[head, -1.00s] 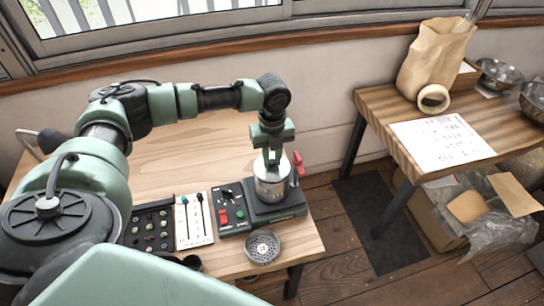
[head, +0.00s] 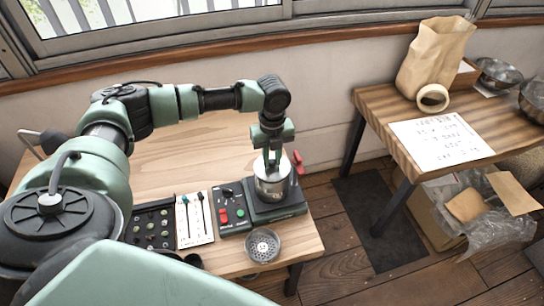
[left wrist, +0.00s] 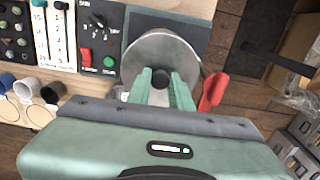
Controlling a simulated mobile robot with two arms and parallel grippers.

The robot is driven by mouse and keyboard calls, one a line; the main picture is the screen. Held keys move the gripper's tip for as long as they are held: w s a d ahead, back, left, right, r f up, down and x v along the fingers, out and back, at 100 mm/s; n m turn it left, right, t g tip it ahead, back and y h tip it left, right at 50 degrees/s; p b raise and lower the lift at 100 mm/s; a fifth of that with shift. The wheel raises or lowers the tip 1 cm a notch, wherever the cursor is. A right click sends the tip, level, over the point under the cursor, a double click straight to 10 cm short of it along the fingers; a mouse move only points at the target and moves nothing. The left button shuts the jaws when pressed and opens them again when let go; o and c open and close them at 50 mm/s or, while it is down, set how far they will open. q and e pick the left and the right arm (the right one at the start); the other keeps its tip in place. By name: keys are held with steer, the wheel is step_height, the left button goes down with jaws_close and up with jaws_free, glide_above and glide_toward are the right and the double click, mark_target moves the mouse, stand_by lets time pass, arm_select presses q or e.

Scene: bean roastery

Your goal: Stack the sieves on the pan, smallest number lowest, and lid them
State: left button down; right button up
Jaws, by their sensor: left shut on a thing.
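A round silvery metal stack (head: 271,190) stands on the shaker machine (head: 290,207) at the table's right end. Single sieves, their numbers and the pan cannot be told apart in it. A grey disc-shaped lid (left wrist: 187,49) with a dark knob (left wrist: 160,76) covers its top in the left wrist view. My left gripper (head: 271,166) points down over the stack, shut on the lid's knob; its fingers also show in the left wrist view (left wrist: 160,88). I cannot tell whether the lid rests fully on the stack. My right gripper is not in view.
A perforated round metal dish (head: 262,245) sits at the table's front edge. Control panels (head: 194,219) lie left of the shaker. A side table (head: 376,100) with a paper sheet (head: 442,139) is to the right.

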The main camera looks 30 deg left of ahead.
mark_target(272, 161)
arm_select(q)
steer(key=shift+f, duration=0.55)
steer(key=c, duration=1.5)
jaws_free()
steer(key=shift+c, duration=0.2)
step_height(272, 161, up, 9)
steer(key=p, duration=0.8)
steer(key=shift+f+p, duration=0.1)
steer(key=shift+p, duration=0.2)
steer(key=shift+b, duration=0.3)
steer(key=shift+r, duration=1.1)
steer(key=shift+s+f, duration=0.1)
